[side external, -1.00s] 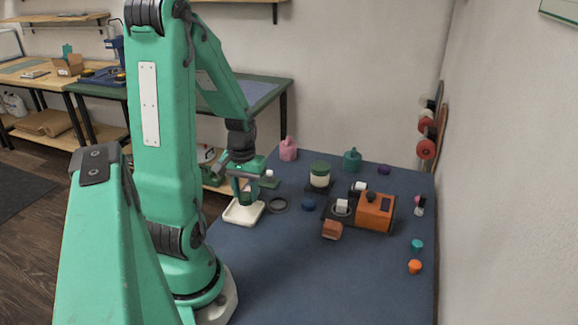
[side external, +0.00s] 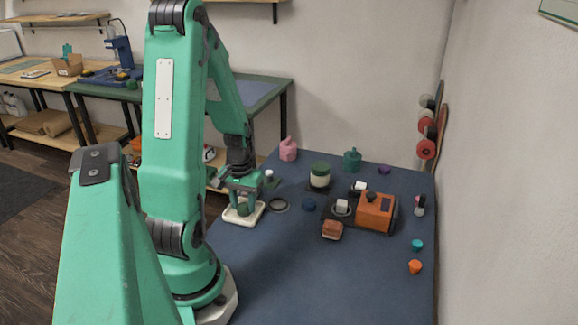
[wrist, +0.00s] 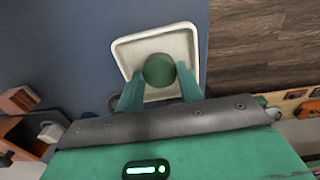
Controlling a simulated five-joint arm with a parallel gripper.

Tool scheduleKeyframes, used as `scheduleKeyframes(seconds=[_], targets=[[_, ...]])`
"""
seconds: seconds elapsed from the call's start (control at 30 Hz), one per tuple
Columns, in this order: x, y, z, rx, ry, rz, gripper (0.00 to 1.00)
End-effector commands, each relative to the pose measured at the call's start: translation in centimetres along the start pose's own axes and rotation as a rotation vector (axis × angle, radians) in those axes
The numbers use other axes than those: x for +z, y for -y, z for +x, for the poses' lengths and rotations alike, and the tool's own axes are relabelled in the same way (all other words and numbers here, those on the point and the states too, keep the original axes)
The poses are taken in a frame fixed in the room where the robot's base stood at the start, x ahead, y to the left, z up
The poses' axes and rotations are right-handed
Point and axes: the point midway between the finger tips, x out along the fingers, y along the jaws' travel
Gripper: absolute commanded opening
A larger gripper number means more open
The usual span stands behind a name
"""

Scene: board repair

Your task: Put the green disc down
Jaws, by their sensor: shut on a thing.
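My gripper (wrist: 160,88) is shut on the green disc (wrist: 159,70), which sits between its two green fingers in the wrist view. The disc is over the inside of a white square tray (wrist: 124,47), within its rim as seen from above. In the side view the gripper (side external: 242,206) reaches down to the tray (side external: 256,218) at the left edge of the blue table. The disc is hard to tell from the green fingers there. I cannot tell whether it touches the tray floor.
The table's front middle is clear.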

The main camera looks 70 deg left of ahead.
Motion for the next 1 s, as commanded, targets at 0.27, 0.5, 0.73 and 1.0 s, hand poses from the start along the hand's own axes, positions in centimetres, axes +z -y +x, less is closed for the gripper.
scheduleKeyframes(seconds=[0.27, 0.5, 0.73, 1.0], targets=[[0.01, 0.0, 0.06, 0.0, 0.0, 0.0, 0.19], [0.01, 0.0, 0.34, 0.0, 0.001, 0.0, 0.46], [0.01, 0.0, 0.32, 0.0, 0.0, 0.0, 0.46], [-0.05, 0.0, -0.27, 0.0, -0.002, 0.0, 0.46]])
